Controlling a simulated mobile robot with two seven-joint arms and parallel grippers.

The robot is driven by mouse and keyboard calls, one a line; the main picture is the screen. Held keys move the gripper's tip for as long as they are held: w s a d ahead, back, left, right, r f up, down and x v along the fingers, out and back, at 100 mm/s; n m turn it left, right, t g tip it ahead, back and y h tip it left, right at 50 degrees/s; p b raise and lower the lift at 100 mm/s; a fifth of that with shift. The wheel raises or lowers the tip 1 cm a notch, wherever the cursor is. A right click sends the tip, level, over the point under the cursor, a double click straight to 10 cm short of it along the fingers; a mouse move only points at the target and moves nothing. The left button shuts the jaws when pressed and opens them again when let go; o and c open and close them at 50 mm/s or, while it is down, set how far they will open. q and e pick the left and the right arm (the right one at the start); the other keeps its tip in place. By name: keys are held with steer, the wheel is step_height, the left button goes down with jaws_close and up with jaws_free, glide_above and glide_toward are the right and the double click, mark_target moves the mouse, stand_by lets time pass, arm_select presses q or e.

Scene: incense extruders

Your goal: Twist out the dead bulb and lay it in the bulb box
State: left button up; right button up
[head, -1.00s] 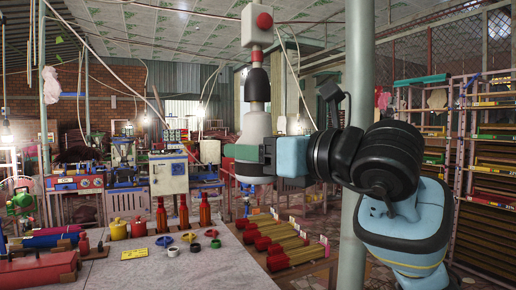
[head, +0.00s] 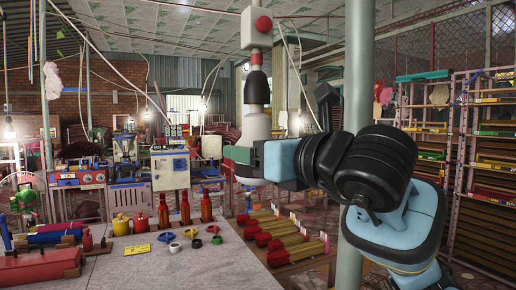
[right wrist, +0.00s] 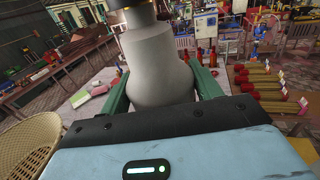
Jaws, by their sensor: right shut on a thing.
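The pale grey bulb (head: 257,126) hangs upright, neck up, under a black socket (head: 258,86). Its neck meets the socket, and I see no clear gap. My right gripper (head: 243,156) comes in from the right and is shut around the bulb's wide part. In the right wrist view the bulb (right wrist: 155,62) fills the space between the two green fingers, with the socket (right wrist: 133,12) at the top edge. My left gripper is not in view. I cannot make out a bulb box in either view.
A box with a red button (head: 257,27) is above the socket. A pole (head: 357,70) stands behind my right arm. A wicker basket (right wrist: 32,145) shows in the wrist view.

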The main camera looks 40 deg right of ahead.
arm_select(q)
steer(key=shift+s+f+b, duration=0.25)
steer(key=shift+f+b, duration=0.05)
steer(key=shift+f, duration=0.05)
arm_select(e)
steer(key=shift+f, duration=0.5)
stand_by(0.8)
steer(key=shift+f+b, duration=1.6)
steer(key=shift+f, duration=0.75)
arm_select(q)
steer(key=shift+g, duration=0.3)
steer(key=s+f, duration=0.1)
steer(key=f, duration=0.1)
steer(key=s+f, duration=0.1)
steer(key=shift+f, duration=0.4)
